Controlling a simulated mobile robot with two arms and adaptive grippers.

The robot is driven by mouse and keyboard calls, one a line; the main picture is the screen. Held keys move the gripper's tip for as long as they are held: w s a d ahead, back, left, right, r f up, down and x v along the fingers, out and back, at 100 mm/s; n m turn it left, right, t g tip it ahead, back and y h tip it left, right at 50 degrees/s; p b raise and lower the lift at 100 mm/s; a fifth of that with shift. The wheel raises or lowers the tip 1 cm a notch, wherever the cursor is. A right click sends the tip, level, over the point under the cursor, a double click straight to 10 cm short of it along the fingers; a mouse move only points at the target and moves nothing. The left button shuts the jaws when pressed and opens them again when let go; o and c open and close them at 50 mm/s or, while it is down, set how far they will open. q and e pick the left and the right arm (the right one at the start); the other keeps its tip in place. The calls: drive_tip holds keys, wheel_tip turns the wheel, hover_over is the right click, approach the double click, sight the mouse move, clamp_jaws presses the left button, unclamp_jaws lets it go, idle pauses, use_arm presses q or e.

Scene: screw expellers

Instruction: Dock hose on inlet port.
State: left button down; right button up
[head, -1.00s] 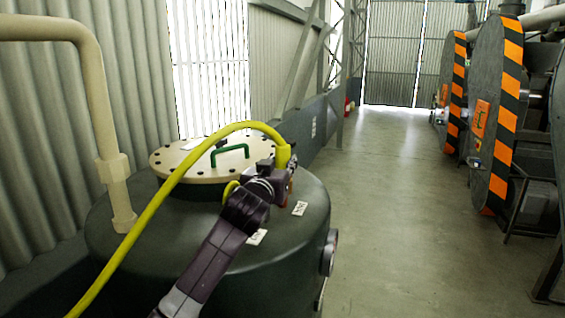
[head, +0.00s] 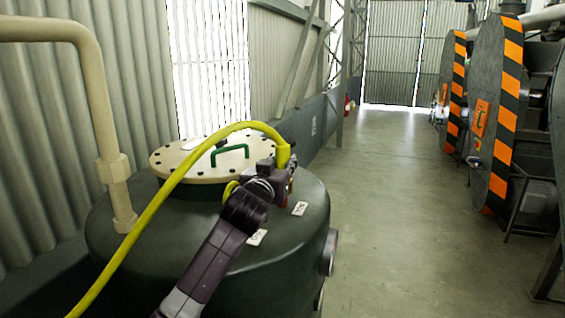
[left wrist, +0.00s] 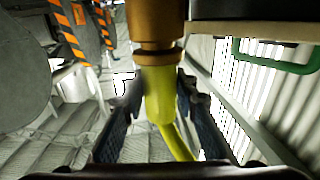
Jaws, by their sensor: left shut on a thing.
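The yellow hose (head: 157,205) rises from the lower left of the head view, arches over the tank lid and bends down at its end, beside my left gripper (head: 285,172). In the left wrist view the yellow hose end (left wrist: 159,95) lies between the two dark fingers of my left gripper (left wrist: 160,105), which is shut on it. A brass-coloured fitting (left wrist: 157,25) is in line with the hose end and meets it. I cannot tell whether this fitting is the hose's coupling or the inlet port, or whether it is seated. My right gripper is not in view.
The dark tank (head: 290,240) stands below, with a bolted beige lid (head: 170,160) and green handle (head: 231,151). A beige pipe (head: 100,100) enters the tank at left. The floor (head: 400,180) is clear at right, before striped machines (head: 497,110).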

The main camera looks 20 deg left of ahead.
use_arm(q)
drive_tip(key=shift+r, duration=0.1)
drive_tip(key=shift+f, duration=0.6)
idle(0.4)
drive_tip(key=c, duration=1.8)
unclamp_jaws()
drive_tip(key=shift+s, duration=0.1)
drive_tip(key=s+p, duration=0.2)
drive_tip(key=s, duration=0.9)
drive_tip(key=shift+d, duration=0.2)
